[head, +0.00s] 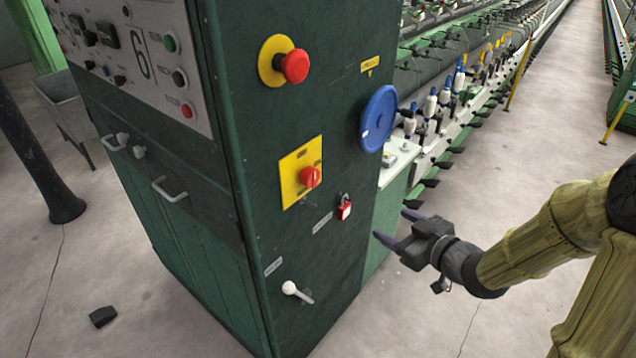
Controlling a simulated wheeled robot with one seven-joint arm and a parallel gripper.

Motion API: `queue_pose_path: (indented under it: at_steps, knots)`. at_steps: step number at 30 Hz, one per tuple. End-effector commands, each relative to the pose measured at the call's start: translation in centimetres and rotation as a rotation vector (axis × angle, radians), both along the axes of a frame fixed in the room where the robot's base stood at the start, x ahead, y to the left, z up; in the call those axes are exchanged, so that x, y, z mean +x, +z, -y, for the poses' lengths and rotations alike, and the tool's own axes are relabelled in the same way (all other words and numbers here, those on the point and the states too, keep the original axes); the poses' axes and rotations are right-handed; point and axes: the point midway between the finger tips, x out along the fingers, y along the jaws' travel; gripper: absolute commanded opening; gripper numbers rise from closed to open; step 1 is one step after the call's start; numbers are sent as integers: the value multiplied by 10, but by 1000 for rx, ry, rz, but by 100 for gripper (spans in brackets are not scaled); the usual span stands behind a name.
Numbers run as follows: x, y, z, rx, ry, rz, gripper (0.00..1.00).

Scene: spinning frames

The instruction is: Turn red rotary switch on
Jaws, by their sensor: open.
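The red rotary switch (310,177) sits on a yellow plate (293,166) on the dark green cabinet's (290,240) side face. Its exact turn position is too small to tell. My gripper (392,226) is open and empty, to the right of the switch and lower in the picture, with its fingers pointing left toward the cabinet. It is apart from the switch.
A red emergency button (294,66) sits above the switch. A red padlock (344,208) hangs at its lower right, between switch and gripper. A blue disc (379,119) stands out at the right edge. A white-knobbed lever (291,288) is below. Floor is clear around my arm.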

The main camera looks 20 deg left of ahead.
Motion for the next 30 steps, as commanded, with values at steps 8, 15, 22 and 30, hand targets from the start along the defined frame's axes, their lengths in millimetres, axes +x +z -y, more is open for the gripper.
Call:
queue_pose_path:
  at_steps: [8, 15, 22, 30]
  knots:
    - [-25, 37, -33, 260, 247, 150, 65]
    - [-28, 40, -34, 274, 260, 157, 65]
    - [-25, 40, -38, 274, 258, 157, 65]
    - [-9, 41, -71, 274, 260, 156, 65]
